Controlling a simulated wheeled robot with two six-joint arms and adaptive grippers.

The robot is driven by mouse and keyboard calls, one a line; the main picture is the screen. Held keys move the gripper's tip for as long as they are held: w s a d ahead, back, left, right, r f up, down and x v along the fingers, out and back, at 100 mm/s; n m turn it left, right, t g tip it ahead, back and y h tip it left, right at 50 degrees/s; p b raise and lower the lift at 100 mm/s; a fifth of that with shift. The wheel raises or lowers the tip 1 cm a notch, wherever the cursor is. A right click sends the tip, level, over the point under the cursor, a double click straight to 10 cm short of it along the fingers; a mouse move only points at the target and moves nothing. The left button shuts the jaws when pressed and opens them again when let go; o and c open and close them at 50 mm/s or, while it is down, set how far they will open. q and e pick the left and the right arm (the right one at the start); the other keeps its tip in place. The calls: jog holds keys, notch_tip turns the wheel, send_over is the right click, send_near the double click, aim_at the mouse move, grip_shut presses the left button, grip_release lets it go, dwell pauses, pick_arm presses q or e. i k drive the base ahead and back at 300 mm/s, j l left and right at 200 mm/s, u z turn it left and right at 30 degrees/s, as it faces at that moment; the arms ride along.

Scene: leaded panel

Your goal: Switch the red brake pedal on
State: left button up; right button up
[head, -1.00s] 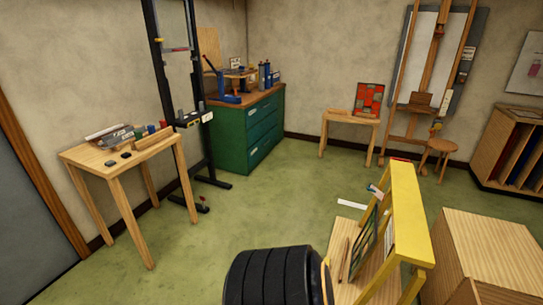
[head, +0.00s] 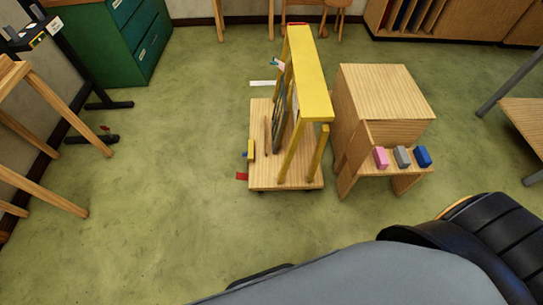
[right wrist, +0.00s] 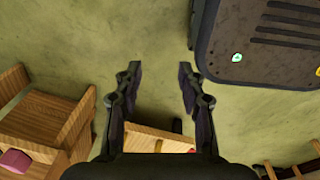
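A small red tab (head: 242,176), which looks like the brake pedal, sticks out from the near left corner of the low wooden cart (head: 262,182). Its on or off position cannot be told. In the right wrist view my right gripper (right wrist: 160,75) is open and empty above the floor. Part of a wooden board (right wrist: 148,138), probably the cart, shows beyond its base with a small red patch (right wrist: 192,151) at its edge. My left gripper is not in view.
A yellow frame (head: 312,75) stands on the cart. A wooden step cabinet (head: 385,90) with pink, grey and blue blocks stands close on its right. A black stand foot (head: 92,138) and a wooden table are at left. Green floor left of the cart is clear.

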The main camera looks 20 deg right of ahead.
aim_at(239, 175)
jog(key=i+j, duration=0.15)
jog(key=j, duration=0.2)
jog(key=i+j, duration=0.1)
jog(key=j, duration=0.25)
jog(key=i+j, duration=0.15)
jog(key=j, duration=0.2)
jog(key=i+j+z, duration=0.1)
jog(key=j, duration=0.25)
jog(key=i+j, duration=0.15)
jog(key=j, duration=0.2)
